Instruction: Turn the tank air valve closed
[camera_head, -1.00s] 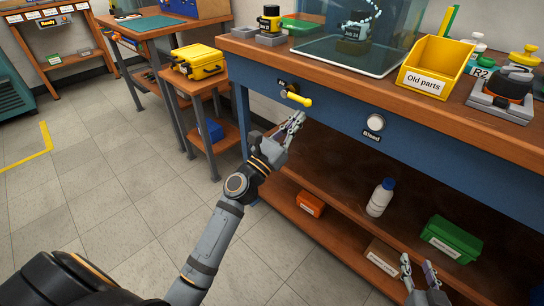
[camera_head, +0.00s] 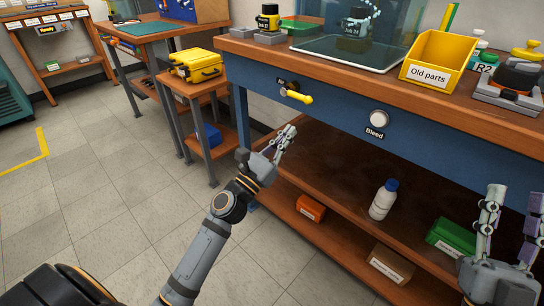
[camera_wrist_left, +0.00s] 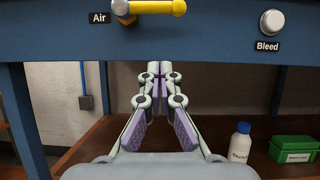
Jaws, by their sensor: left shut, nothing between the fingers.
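The tank air valve (camera_head: 296,96) has a yellow lever on the blue front panel of the bench. In the head view the lever points right and slightly down. In the left wrist view the air valve (camera_wrist_left: 152,7) is at the top, its yellow lever lying level to the right beside the "Air" label. My left gripper (camera_head: 288,134) is shut and empty, below the lever and apart from it. In the left wrist view my left gripper (camera_wrist_left: 166,72) has its fingertips together, under the panel's lower edge. My right gripper (camera_head: 510,205) is open and empty at the right.
The white Bleed button (camera_head: 379,119) sits on the panel right of the valve. The yellow Old parts bin (camera_head: 436,65) stands on the bench top.

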